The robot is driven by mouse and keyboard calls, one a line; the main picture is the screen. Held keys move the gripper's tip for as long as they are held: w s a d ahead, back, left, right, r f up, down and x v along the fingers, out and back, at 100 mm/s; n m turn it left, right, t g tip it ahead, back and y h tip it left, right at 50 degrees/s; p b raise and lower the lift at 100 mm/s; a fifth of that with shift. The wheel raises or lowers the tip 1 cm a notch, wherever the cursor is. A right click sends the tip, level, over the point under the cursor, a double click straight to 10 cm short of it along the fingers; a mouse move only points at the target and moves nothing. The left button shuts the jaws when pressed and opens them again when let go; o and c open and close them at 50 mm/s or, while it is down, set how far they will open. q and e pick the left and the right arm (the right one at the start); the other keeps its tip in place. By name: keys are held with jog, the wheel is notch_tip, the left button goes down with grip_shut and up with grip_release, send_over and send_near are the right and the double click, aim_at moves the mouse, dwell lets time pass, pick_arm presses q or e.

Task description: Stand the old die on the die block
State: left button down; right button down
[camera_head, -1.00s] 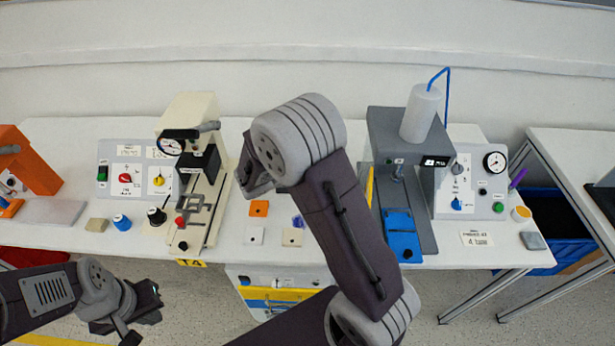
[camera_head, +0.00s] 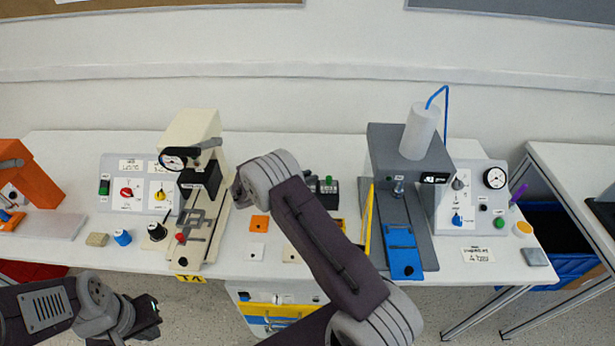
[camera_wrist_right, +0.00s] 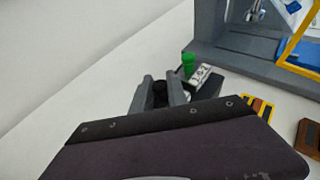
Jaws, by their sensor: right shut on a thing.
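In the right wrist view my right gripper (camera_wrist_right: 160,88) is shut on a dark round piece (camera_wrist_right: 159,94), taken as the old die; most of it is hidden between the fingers. A dark block with a white label (camera_wrist_right: 201,75), taken as the die block, lies just beyond the fingers. A green piece (camera_wrist_right: 188,62) stands up from it. I cannot tell whether the held piece touches the block. In the head view the block (camera_head: 324,200) shows beside my right arm, which hides the right gripper. My left gripper (camera_head: 147,318) is low at the left, away from the table; its jaws are unclear.
A grey press (camera_head: 400,160) with a blue slide (camera_head: 402,250) stands right of the block. A cream press (camera_head: 190,140) stands left of my right arm. Orange (camera_head: 260,223) and white (camera_head: 257,251) square plates lie on the table (camera_head: 130,262) between them.

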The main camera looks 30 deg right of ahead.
jog(key=c, duration=1.3)
grip_release()
jog(key=shift+f, duration=0.1)
jog(key=shift+r, duration=0.2)
jog(key=b+v, duration=0.1)
jog(key=v, duration=1.1)
jog(key=s+a+f+m+g+y, duration=0.1)
jog(key=s+a+m+y, duration=0.1)
jog(key=s+m+y, duration=0.4)
jog(key=s+a+f+m+y, duration=0.1)
jog(key=s+a+m+y, duration=0.2)
jog(key=s+m+y, duration=0.4)
jog(key=s+m, duration=0.8)
jog(key=s, duration=0.2)
jog(key=shift+f+g, duration=0.2)
jog(key=shift+g, duration=0.2)
